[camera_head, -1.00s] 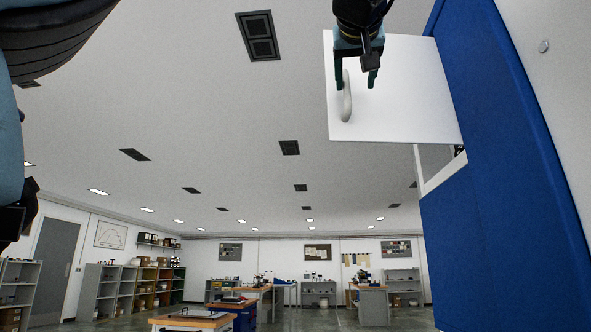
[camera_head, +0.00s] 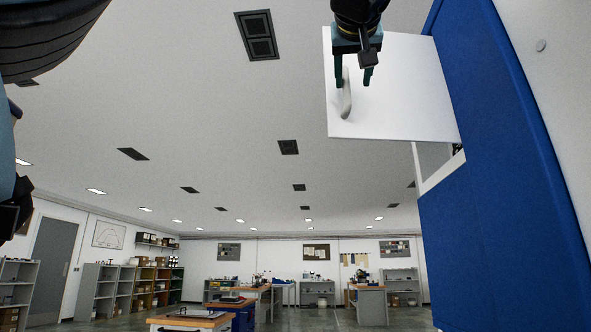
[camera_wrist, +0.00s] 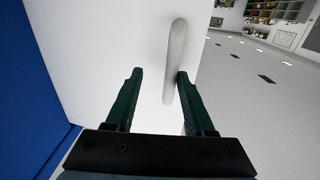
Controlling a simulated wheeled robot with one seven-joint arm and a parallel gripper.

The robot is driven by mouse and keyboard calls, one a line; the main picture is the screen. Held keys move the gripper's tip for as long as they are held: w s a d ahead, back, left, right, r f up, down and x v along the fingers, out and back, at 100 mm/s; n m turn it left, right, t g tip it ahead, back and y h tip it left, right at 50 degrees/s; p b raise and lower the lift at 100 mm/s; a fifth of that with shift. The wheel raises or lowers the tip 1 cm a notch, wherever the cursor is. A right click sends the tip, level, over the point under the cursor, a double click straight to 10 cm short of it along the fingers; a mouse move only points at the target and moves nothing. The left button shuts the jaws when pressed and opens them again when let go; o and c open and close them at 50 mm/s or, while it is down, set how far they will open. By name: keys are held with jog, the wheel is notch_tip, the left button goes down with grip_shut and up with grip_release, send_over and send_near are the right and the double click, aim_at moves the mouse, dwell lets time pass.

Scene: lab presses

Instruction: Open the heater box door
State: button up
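The heater box door (camera_head: 400,95) is a white panel that stands swung out from the blue heater box (camera_head: 490,190) at the upper right of the head view. Its pale curved handle (camera_head: 346,95) is near the door's free edge. In the wrist view the door (camera_wrist: 95,45) fills the left and middle, with the handle (camera_wrist: 175,60) upright on it. My gripper (camera_head: 353,82) is at the handle. In the wrist view its two dark green fingers (camera_wrist: 158,75) are spread, with the handle's lower end between them, closer to the right finger. The handle is not clamped.
A white-framed opening (camera_head: 436,165) of the box shows below the door. The blue box wall (camera_wrist: 35,95) is at the left of the wrist view. Shelves (camera_head: 105,290) and workbenches (camera_head: 195,320) stand far off across the room. Left of the door is free space.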

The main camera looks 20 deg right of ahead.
jog(key=b+v, duration=0.3)
jog(key=v, duration=0.7)
dwell(0.3)
